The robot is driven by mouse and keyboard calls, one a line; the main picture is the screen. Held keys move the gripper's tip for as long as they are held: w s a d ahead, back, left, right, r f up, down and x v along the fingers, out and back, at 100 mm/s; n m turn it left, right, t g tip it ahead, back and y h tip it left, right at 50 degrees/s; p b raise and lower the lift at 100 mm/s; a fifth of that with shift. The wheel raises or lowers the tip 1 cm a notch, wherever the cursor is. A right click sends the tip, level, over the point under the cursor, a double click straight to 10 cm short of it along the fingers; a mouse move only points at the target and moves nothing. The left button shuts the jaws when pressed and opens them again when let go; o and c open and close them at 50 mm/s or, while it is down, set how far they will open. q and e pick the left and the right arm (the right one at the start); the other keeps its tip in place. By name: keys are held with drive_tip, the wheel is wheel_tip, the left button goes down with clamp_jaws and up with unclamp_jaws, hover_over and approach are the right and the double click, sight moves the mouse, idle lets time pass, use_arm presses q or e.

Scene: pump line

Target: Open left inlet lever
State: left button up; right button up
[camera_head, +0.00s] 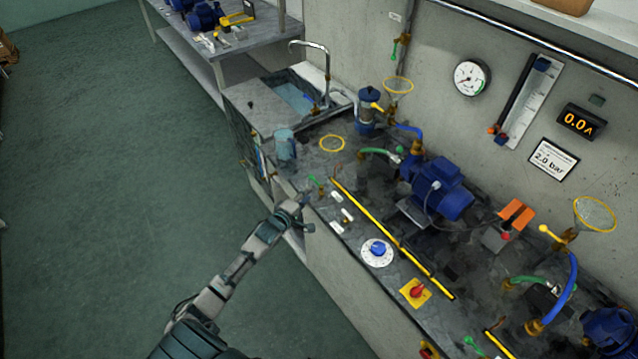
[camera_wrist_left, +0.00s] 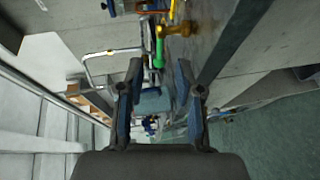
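A small green lever (camera_head: 316,184) sits at the left front of the dark counter, near the left end of a yellow pipe (camera_head: 385,230); I take it as the left inlet lever. In the left wrist view a green lever (camera_wrist_left: 159,48) hangs beside a brass valve (camera_wrist_left: 180,28), beyond the fingertips and roughly in line with the gap. My left gripper (camera_head: 303,211) is at the counter's front edge, just below the lever in the picture. The left wrist view shows its two fingers (camera_wrist_left: 159,72) apart with nothing gripped between them. My right gripper is out of view.
A blue pump (camera_head: 438,187) stands mid-counter behind the yellow pipe. A blue dial (camera_head: 377,249) and a red knob (camera_head: 417,291) lie right of the gripper. A sink (camera_head: 292,98) with a tall tap is at the back left. The floor (camera_head: 110,200) at left is clear.

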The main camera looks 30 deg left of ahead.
sight(316, 181)
use_arm(q)
drive_tip(key=w, duration=0.2)
drive_tip(key=w+a+f+b, duration=0.1)
drive_tip(key=w, duration=0.2)
drive_tip(key=w+f, duration=0.1)
drive_tip(key=w, duration=0.2)
drive_tip(key=shift+a+b, duration=0.3)
drive_tip(key=shift+w+d, duration=0.1)
drive_tip(key=shift+w, duration=0.05)
drive_tip(key=shift+d+r, duration=0.25)
drive_tip(key=shift+d, duration=0.25)
drive_tip(key=shift+c, duration=0.3)
clamp_jaws()
drive_tip(key=shift+a, duration=0.15)
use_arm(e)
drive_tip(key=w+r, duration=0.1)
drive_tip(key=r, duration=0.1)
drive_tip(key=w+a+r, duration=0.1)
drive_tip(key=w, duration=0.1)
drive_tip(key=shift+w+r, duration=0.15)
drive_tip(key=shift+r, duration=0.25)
use_arm(q)
drive_tip(key=shift+a, duration=0.1)
